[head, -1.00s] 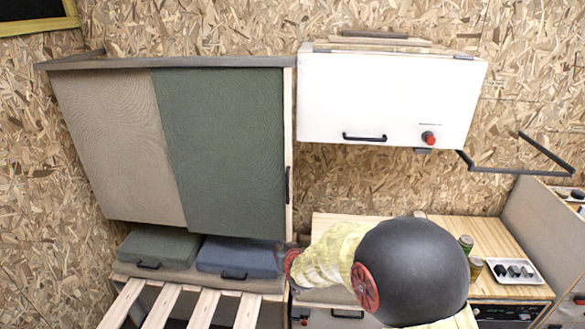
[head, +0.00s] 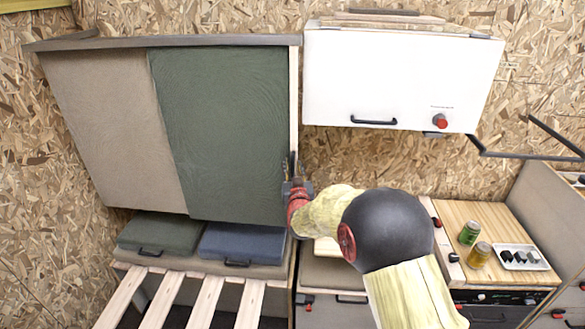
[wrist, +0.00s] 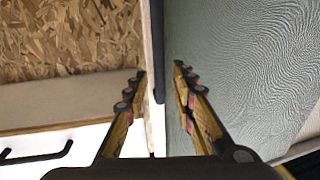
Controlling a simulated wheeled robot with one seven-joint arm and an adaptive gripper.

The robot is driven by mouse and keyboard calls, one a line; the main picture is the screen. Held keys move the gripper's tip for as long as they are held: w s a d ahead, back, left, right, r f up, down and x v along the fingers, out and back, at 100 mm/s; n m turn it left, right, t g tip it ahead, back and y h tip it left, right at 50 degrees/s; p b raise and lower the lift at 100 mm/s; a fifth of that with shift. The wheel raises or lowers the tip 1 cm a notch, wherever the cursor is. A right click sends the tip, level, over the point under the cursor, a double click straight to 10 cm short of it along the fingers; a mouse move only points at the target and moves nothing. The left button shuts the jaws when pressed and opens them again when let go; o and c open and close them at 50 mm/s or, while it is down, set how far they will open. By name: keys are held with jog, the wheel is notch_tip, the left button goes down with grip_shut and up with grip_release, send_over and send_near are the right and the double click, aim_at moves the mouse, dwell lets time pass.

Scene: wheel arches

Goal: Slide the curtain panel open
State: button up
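The curtain panel is a green textured sheet (head: 225,130) on the right half of a cabinet front, beside a beige panel (head: 115,130). In the wrist view, the green surface (wrist: 260,60) fills the right side. A dark upright handle (wrist: 158,50) stands at its edge, beside a pale wood strip. My gripper (head: 292,172) is at the right edge of the green panel, at handle height. In the wrist view, my gripper (wrist: 159,75) is open, its fingers on either side of the handle's line. I cannot tell whether either finger touches it.
A white cabinet (head: 400,80) with a black handle and red knob hangs to the right. Green (head: 157,233) and blue (head: 240,243) cushions lie below the panels. A counter (head: 480,210) at right holds cans and a white tray (head: 522,258).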

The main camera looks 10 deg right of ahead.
jog(key=shift+w, duration=0.55)
grip_shut()
dwell(0.6)
